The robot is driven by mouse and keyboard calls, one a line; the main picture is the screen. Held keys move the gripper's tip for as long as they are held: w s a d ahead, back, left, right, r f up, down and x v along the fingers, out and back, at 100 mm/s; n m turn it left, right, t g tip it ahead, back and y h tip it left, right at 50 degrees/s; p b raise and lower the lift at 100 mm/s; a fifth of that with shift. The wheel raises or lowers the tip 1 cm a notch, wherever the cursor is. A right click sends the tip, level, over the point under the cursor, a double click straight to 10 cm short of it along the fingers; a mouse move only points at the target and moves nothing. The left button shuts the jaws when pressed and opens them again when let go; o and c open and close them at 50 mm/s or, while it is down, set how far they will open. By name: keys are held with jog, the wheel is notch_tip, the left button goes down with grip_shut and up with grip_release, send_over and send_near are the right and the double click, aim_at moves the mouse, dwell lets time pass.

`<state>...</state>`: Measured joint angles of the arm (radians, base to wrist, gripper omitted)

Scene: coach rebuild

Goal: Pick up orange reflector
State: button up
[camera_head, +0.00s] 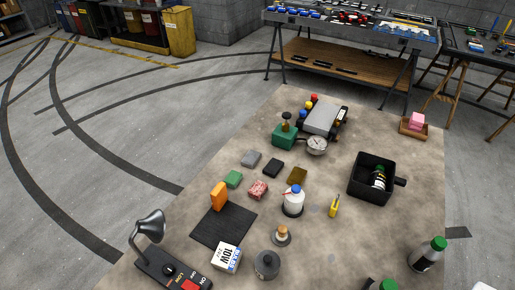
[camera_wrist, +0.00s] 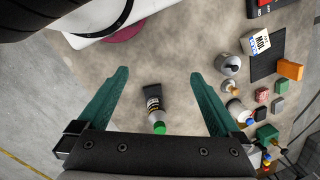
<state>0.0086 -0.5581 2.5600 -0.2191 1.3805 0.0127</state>
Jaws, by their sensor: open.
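The orange reflector (camera_head: 219,195) is a small orange block standing upright at the upper part of a black mat (camera_head: 224,228) in the head view. In the wrist view the orange reflector (camera_wrist: 290,69) is near the right edge, at the edge of the black mat (camera_wrist: 264,62). My gripper (camera_wrist: 161,72) has two green fingers spread wide apart, with nothing between their tips. It is well away from the reflector, which lies to the right of the right finger. My gripper does not show in the head view.
A white 10W box (camera_head: 226,257) and a lamp (camera_head: 150,226) stand near the mat. Green (camera_head: 234,179) and red (camera_head: 258,190) blocks lie close to the reflector. A white bottle (camera_head: 293,200) and black bin (camera_head: 375,179) are further right. A green-capped bottle (camera_wrist: 155,112) is below my gripper.

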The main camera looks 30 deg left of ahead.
jog(key=w+a+f+m+g+y, duration=0.15)
jog(key=w+a+m+y, duration=0.3)
jog(key=w+a, duration=0.65)
jog(key=w+a+f+m+g+y, duration=0.1)
jog(key=w+a+f+m+y, duration=0.3)
jog(key=w+a, duration=0.65)
jog(key=m+t+y, duration=0.2)
jog(key=m+y, duration=0.1)
jog(key=m, duration=0.1)
send_near(222, 193)
jog(key=shift+n, duration=0.25)
jog(key=x, duration=1.1)
jog(key=shift+s+a+r, duration=0.1)
jog(key=shift+a, duration=0.05)
jog(key=c, duration=1.4)
